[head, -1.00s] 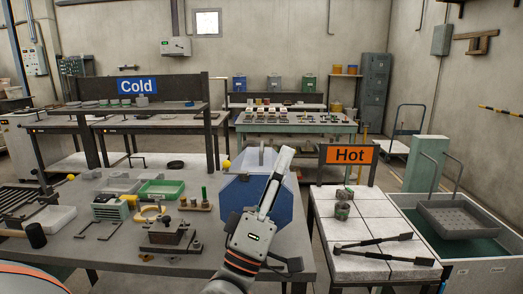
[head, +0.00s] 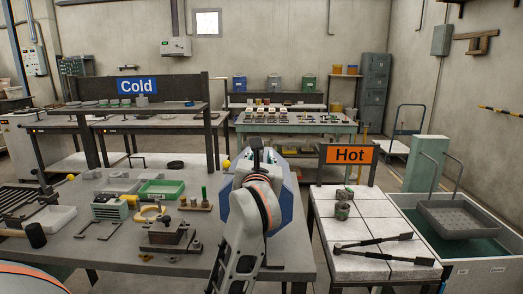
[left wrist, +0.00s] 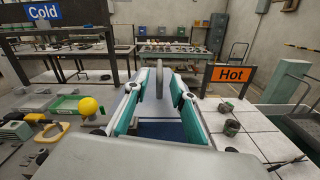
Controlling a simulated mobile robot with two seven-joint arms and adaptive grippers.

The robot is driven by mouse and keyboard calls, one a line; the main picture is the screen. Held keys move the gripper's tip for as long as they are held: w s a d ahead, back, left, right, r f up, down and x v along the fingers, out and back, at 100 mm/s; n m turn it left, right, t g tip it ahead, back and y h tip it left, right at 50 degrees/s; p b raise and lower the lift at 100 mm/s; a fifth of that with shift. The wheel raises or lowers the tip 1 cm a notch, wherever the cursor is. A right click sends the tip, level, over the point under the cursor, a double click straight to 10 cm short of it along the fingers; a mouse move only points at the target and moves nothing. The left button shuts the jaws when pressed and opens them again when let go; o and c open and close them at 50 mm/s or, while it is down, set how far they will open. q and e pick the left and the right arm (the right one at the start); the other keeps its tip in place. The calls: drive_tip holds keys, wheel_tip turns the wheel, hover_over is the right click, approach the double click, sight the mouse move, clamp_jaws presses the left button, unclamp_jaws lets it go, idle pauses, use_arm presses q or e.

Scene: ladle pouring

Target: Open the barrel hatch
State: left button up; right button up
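The blue octagonal barrel (head: 287,207) stands at the right end of the near table, mostly hidden behind my left arm in the head view. Its hatch is hard to make out there. My left gripper (head: 257,150) is over the barrel top, pointing away from me. In the left wrist view, the teal fingers of my left gripper (left wrist: 160,82) are apart. An upright grey rounded handle (left wrist: 159,80) shows between them; I cannot tell whether they touch it. A yellow ball knob (left wrist: 88,106) is left of the fingers. My right gripper is not in view.
A green tray (head: 163,189), a black-headed mallet (head: 36,235) and small tools crowd the near table to the left. The Hot sign (head: 348,154) and a white-tiled table (head: 335,262) with tongs (head: 385,256) are close on the right.

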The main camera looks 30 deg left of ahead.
use_arm(q)
drive_tip(key=x, duration=0.6)
drive_tip(key=shift+s, duration=0.1)
drive_tip(key=shift+c, duration=0.4)
clamp_jaws()
